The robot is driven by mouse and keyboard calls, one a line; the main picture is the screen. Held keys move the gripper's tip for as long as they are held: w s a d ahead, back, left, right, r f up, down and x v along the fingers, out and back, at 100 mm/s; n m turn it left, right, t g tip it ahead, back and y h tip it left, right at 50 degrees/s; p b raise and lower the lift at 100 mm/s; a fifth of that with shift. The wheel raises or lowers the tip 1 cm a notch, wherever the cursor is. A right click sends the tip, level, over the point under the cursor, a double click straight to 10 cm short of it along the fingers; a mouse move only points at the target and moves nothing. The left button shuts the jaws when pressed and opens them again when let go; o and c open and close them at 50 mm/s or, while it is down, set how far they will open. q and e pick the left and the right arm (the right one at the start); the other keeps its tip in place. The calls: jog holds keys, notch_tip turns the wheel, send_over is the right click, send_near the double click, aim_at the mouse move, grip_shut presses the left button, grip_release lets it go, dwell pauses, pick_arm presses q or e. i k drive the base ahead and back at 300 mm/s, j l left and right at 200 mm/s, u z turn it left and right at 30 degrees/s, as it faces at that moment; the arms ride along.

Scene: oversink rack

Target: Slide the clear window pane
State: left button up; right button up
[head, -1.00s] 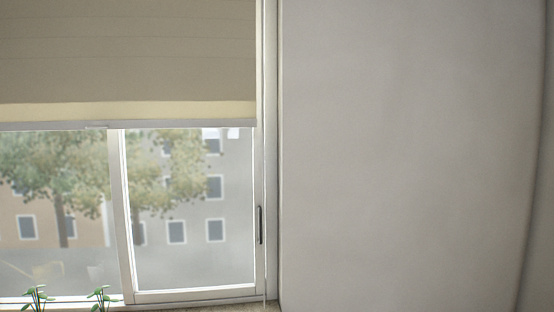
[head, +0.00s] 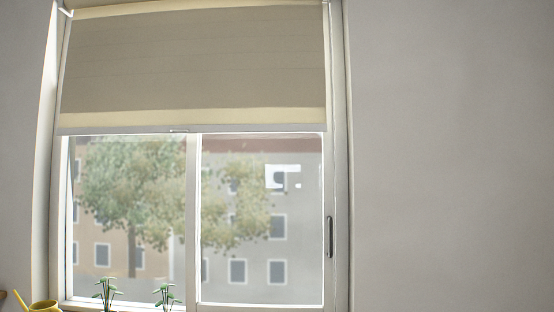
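A clear window pane (head: 262,225) in a white frame fills the right half of the window in the head view. A dark upright handle (head: 330,237) sits on its right side, close to the right jamb. A second pane (head: 130,215) fills the left half, and a white upright (head: 192,220) stands between them. A tree and buildings show through the glass. The right pane looks shut against the jamb. Neither of my grippers is in view.
A beige blind (head: 195,65) covers the upper window, its bottom bar (head: 250,129) above the panes. Small green plants (head: 105,290) stand at the sill. A yellow watering can (head: 44,305) is at the lower left. The right wall (head: 450,150) is bare.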

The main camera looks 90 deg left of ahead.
aim_at(192, 304)
jog(key=u, duration=0.45)
jog(key=l+u, duration=0.1)
jog(key=u, duration=0.4)
jog(key=k+u, duration=0.1)
jog(key=u, duration=1.25)
jog(key=k+u, duration=0.1)
jog(key=u, duration=0.4)
